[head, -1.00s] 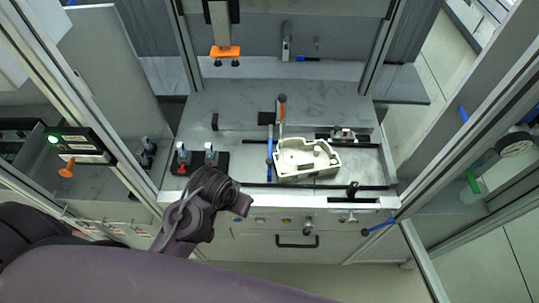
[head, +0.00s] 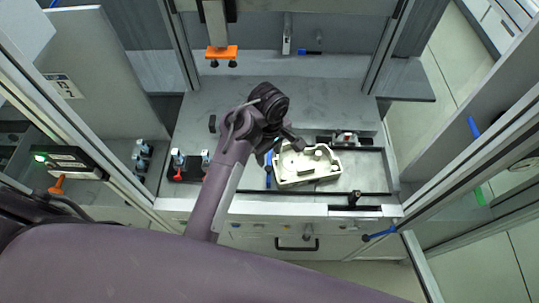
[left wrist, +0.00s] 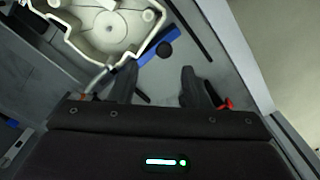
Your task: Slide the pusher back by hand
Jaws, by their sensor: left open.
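A blue bar (head: 268,168), which looks like the pusher, lies along the left side of a cream casting (head: 305,168). My left arm hides its far part in the head view. In the left wrist view the blue bar (left wrist: 157,41) runs diagonally beside the casting (left wrist: 105,28), with a round black knob (left wrist: 165,49) at it. My left gripper (head: 286,147) is over the bench near the bar and the casting's far left corner. In the left wrist view its two fingers (left wrist: 160,88) are apart with nothing between them. My right gripper is not in view.
A dark stand with several small fixtures (head: 187,168) sits to the left. An orange suction head (head: 222,53) hangs at the back. Frame posts stand on both sides, and a drawer handle (head: 297,244) is on the front. The bench's back left is clear.

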